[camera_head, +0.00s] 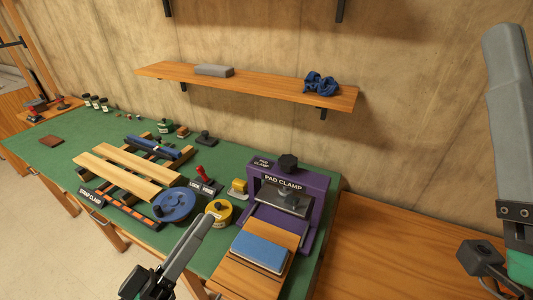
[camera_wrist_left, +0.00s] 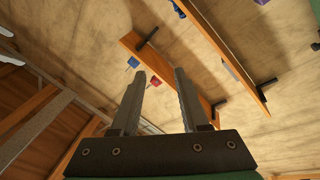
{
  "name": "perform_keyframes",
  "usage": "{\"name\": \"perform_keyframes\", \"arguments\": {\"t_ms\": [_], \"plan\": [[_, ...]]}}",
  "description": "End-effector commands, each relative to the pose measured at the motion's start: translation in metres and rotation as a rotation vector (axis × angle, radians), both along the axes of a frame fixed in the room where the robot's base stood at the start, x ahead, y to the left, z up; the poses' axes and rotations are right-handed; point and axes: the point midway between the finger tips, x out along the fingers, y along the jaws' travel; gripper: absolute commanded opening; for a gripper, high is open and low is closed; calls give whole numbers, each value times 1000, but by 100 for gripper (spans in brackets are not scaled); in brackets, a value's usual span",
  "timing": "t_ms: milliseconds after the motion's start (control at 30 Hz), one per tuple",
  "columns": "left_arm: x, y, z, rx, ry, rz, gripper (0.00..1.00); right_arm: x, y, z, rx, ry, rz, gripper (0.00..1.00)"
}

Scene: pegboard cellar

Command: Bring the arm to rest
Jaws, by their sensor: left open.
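My left gripper (camera_head: 207,219) reaches in at the bottom middle of the head view, its grey fingers pointing up and to the right. In that view it appears in front of the bench edge, below the yellow tape roll. In the left wrist view my left gripper (camera_wrist_left: 158,74) has its two grey fingers spread apart with nothing between them. That view looks up at the wall and shelves. My right gripper (camera_head: 510,110) stands at the right edge of the head view, pointing up. Only one side of it shows, so its opening is hidden.
The green bench top (camera_head: 60,165) holds a purple pad clamp (camera_head: 318,200), a blue pad (camera_head: 258,250), wooden strips (camera_head: 125,170), a blue disc (camera_head: 174,205) and a yellow tape roll (camera_head: 219,211). A wall shelf (camera_head: 270,90) hangs above. A bare wooden top (camera_head: 390,250) is at right.

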Motion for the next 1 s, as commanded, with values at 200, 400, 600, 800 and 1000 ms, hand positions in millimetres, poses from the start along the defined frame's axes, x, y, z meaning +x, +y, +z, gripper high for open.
{"name": "perform_keyframes", "arguments": {"t_ms": [200,400,600,800,1000], "plan": [[-22,1,174,224,-449,251,45,0,0,7,0,0,0,100],[-71,44,277,399,-718,678,45,0,0,8,0,0,0,100],[-68,68,338,552,-699,873,45,0,0,75,0,-2,0,100],[-68,68,422,552,-697,871,45,0,0,158,0,0,0,100],[-68,68,519,551,-697,869,45,0,0,256,0,0,0,100]]}}
